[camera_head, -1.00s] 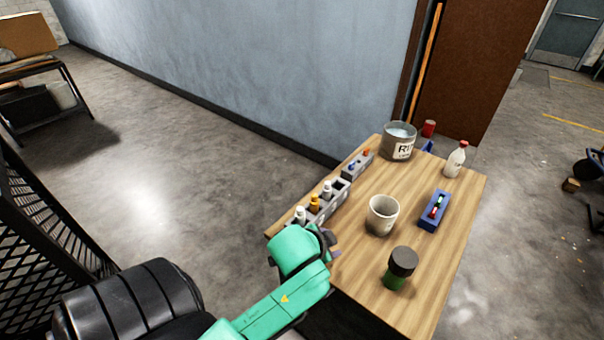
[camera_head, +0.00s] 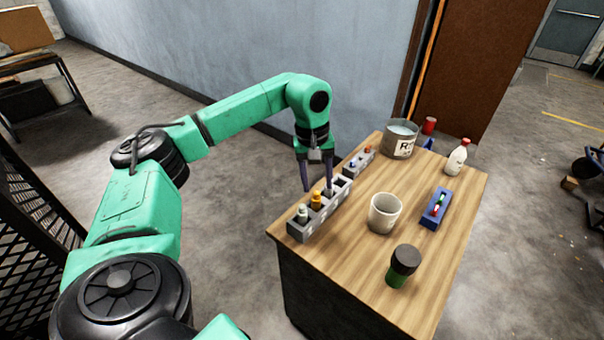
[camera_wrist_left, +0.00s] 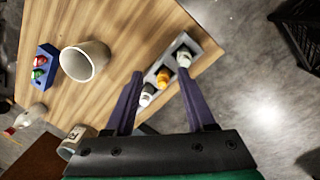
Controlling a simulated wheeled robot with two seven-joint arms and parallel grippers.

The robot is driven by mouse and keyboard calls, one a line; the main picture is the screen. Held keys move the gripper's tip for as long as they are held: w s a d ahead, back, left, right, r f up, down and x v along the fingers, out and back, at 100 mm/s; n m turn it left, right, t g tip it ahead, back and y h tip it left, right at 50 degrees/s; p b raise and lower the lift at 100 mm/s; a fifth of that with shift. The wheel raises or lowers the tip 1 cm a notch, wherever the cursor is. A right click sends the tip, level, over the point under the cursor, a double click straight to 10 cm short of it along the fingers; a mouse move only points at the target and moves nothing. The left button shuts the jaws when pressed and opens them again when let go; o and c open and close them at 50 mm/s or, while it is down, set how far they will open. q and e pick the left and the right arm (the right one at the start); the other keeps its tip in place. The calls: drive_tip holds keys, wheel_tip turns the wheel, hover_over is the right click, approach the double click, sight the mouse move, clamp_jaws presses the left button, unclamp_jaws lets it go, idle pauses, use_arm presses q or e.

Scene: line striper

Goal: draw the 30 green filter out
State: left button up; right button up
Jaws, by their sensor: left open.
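My left gripper (camera_head: 317,184) points down, open and empty, at the far side of a grey rack (camera_head: 322,216) on the table's left edge. The rack holds a pale piece (camera_head: 303,213) at the near end, an orange piece (camera_head: 316,201) and another pale piece partly behind a finger. In the left wrist view, the orange piece (camera_wrist_left: 163,76) shows between the fingers (camera_wrist_left: 160,72); I cannot tell the depth between them. A blue holder (camera_head: 432,222) at the right carries a small green piece (camera_head: 436,211) and a red one. No "30" mark is legible. My right gripper is out of view.
A beige cup (camera_head: 384,213) stands mid-table, with a dark-lidded green jar (camera_head: 402,265) nearer. A metal pail (camera_head: 400,139), a white bottle (camera_head: 456,157) and a small grey block (camera_head: 359,162) are farther back. A wall runs behind the table.

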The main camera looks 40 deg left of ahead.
sight(302, 206)
use_arm(q)
drive_tip(key=shift+g+y, duration=0.3)
drive_tip(key=shift+y, duration=0.2)
drive_tip(key=a+f+b, duration=0.1)
drive_tip(key=f+b, duration=0.1)
drive_tip(key=s+a+f+b, duration=0.1)
drive_tip(key=f+b, duration=0.1)
drive_tip(key=f, duration=0.1)
drive_tip(key=a+f+b, duration=0.1)
drive_tip(key=f+b, duration=0.2)
drive_tip(key=shift+s+a, duration=0.15)
drive_tip(key=shift+s, duration=0.1)
drive_tip(key=shift+f+b, duration=0.35)
drive_tip(key=shift+f, duration=0.25)
drive_tip(key=shift+r+p, duration=0.1)
drive_tip(key=shift+p, duration=0.2)
clamp_jaws()
